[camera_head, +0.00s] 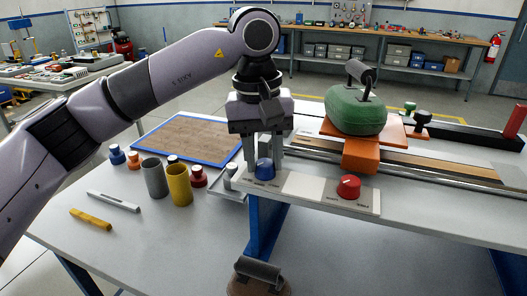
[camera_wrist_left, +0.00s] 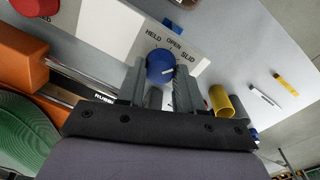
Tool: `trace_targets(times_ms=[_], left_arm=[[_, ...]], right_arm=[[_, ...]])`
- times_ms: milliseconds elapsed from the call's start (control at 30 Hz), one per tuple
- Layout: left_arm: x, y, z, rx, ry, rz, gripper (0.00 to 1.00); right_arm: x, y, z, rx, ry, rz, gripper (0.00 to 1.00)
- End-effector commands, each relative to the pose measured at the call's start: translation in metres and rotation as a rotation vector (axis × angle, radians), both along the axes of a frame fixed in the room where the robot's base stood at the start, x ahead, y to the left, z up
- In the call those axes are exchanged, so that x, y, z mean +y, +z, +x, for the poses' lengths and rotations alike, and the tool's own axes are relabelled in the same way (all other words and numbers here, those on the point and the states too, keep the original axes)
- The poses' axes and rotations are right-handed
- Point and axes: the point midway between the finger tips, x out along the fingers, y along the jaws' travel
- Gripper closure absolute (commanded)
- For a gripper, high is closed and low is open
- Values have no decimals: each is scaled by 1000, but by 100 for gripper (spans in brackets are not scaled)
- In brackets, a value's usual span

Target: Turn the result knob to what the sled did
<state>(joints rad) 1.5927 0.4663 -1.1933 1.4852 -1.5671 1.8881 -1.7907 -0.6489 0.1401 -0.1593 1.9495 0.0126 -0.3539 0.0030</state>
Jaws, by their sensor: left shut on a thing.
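The blue result knob (camera_head: 264,169) sits on a pale panel strip (camera_head: 303,186) at the front of the test bench. My left gripper (camera_head: 264,160) points down from above, with its fingers closed around this knob. In the left wrist view the knob (camera_wrist_left: 160,67) shows between the two grey fingers, with HELD, OPEN and SLID printed around it. Its white mark points right, on the side of SLID; exact alignment is unclear. The green sled (camera_head: 355,111) with a dark handle rests on an orange plate over the rail. My right gripper is out of view.
A red knob (camera_head: 349,187) stands right of the blue one on the strip. Yellow (camera_head: 179,184) and grey (camera_head: 155,178) cylinders, small weights, a blue-edged board (camera_head: 183,138) and two rods lie left on the table.

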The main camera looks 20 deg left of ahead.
Motion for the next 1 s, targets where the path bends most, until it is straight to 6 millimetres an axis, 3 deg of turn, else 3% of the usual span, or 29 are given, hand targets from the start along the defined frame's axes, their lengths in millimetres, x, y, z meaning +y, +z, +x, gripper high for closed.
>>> trace_targets(times_ms=[400,867,900,967,1000], left_arm=[[-1,2,1,-4,-162,-3,95],[-1,2,1,-5,-179,-3,95],[-1,2,1,-5,-178,-3,61],[-1,2,1,-5,-178,-3,42],[-1,2,1,-4,-178,-3,39]], right_arm=[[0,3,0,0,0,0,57],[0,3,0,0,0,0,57],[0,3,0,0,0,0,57],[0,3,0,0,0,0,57],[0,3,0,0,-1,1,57]])
